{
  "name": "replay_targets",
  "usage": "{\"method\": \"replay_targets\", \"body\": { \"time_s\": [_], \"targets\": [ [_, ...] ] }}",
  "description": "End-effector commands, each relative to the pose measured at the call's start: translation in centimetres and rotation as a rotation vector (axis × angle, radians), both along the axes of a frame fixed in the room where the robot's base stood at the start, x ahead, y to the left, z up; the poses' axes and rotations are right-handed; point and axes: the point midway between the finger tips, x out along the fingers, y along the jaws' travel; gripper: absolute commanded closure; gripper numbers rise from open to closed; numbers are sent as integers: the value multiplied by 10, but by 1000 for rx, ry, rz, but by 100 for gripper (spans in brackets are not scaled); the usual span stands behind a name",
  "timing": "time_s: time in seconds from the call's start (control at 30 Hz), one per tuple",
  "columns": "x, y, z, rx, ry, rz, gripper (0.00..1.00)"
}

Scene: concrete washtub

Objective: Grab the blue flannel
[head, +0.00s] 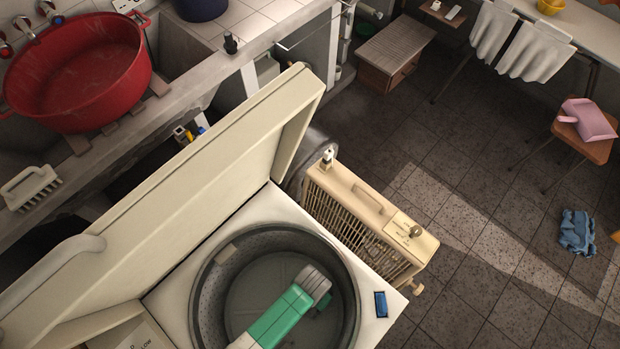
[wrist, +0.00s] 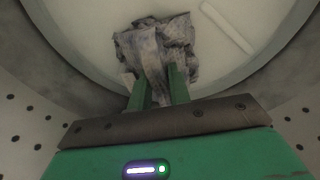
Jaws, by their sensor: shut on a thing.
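My gripper (wrist: 160,84) points down into the drum (head: 206,290) of the open top-loading washer. In the wrist view its two green fingers are shut on a crumpled, grey-lilac patterned cloth (wrist: 152,44) at the pale drum bottom. The light there is dim, so I cannot tell whether this cloth is the blue flannel. In the head view my arm hides the fingers and the cloth. A clearly blue crumpled cloth (head: 577,232) lies on the tiled floor at the far right, well away from my gripper.
The drum's perforated wall (wrist: 35,122) surrounds my gripper closely. A pale bar (wrist: 227,27) shows near the cloth. The washer's raised lid (head: 190,190) stands to the left. A cream heater (head: 365,215) stands beside the washer. The floor at right is mostly clear.

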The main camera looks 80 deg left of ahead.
Motion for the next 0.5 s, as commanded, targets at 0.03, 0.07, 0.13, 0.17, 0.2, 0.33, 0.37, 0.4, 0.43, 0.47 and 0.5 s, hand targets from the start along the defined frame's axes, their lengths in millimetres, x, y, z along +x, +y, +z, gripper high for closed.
{"method": "replay_targets", "body": {
  "time_s": [0.03, 0.07, 0.13, 0.17, 0.2, 0.33, 0.37, 0.4, 0.43, 0.47, 0.5],
  "targets": [
    [-1, -1, -2, -3, 2, 0, 100],
    [-1, -1, -2, -3, 2, 0, 100],
    [-1, -1, -2, -3, 2, 0, 100],
    [-1, -1, -2, -3, 2, 0, 100],
    [-1, -1, 0, -3, 2, 0, 100],
    [0, -2, 24, -1, 0, -1, 100],
    [-1, -2, 32, -2, 1, -1, 100],
    [-1, -2, 43, -1, 0, -1, 100],
    [-1, -1, 51, -1, 0, -1, 100],
    [-1, -1, 58, -1, -1, -2, 100],
    [0, -1, 67, -1, 0, -2, 100]
  ]
}}
